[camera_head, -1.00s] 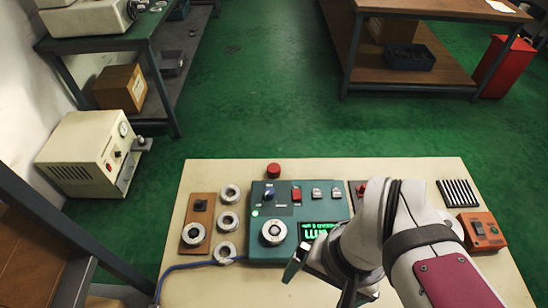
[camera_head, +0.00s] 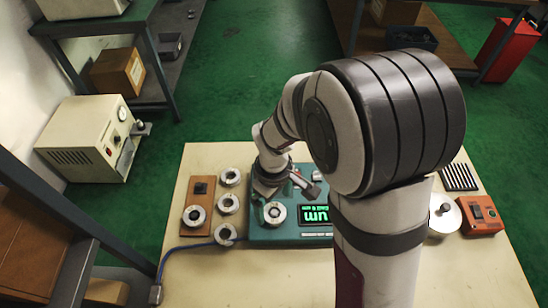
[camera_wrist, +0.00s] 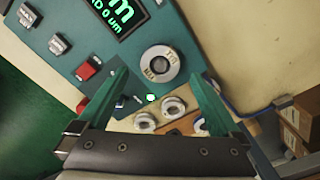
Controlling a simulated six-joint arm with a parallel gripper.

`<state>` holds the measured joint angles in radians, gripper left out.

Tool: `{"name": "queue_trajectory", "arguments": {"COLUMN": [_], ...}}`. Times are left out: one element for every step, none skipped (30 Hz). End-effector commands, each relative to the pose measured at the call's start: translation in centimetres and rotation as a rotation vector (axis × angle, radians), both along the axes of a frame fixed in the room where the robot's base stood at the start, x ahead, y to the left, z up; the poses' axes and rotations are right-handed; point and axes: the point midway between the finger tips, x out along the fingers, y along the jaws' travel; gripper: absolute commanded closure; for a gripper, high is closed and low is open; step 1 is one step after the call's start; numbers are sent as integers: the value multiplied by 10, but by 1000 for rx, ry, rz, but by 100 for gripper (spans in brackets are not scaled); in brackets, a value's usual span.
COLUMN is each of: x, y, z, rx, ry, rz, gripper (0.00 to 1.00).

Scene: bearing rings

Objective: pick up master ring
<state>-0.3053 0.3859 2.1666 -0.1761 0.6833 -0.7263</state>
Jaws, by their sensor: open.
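A metal ring with dark marks (camera_head: 274,212) sits on the teal gauge box (camera_head: 258,234); it shows larger in the wrist view (camera_wrist: 161,65). Another metal ring (camera_head: 194,216) sits on the brown board (camera_head: 199,231) at the left. I cannot tell for certain which is the master ring. My gripper (camera_wrist: 157,80) is open and empty. In the head view my gripper (camera_head: 270,193) is above the gauge box, just behind its ring. In the wrist view the box's ring lies ahead between the fingers, with no contact visible.
Several loose rings (camera_head: 228,203) stand in a column between board and box. The box has a lit green display (camera_head: 315,214) and switches. An orange switch box (camera_head: 482,217), round metal plate (camera_head: 444,214) and black slotted piece (camera_head: 459,177) are at the right. My arm hides the table's middle right.

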Motion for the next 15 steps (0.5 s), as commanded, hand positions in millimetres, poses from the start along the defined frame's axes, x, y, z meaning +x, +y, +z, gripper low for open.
{"name": "queue_trajectory", "arguments": {"x": [-2,-3,-2,-2,-2,-2,-2,-2,-1,-1,-1,-1,-1,-1,-1], "y": [-1,-2,-2,-2,-2,-2,-2,-2,-2,-2,-2,-2,-2,-2,-2], "z": [-11,-17,-24,-28,-32,-35,-36,-36,-36,-36,-36,-35,-35,-35,-35], "rx": [-1,-2,-2,-2,-1,-1,0,0,0,0,0,0,0,0,0], "ry": [5,6,6,4,3,2,1,1,0,0,0,0,0,0,0], "rz": [-1,-1,0,0,-1,-2,-2,-2,-2,-2,-2,-2,-2,-2,-2], "gripper": [0,0,0,0,0,0,0,0,0,0,0,0,4,9,16]}}
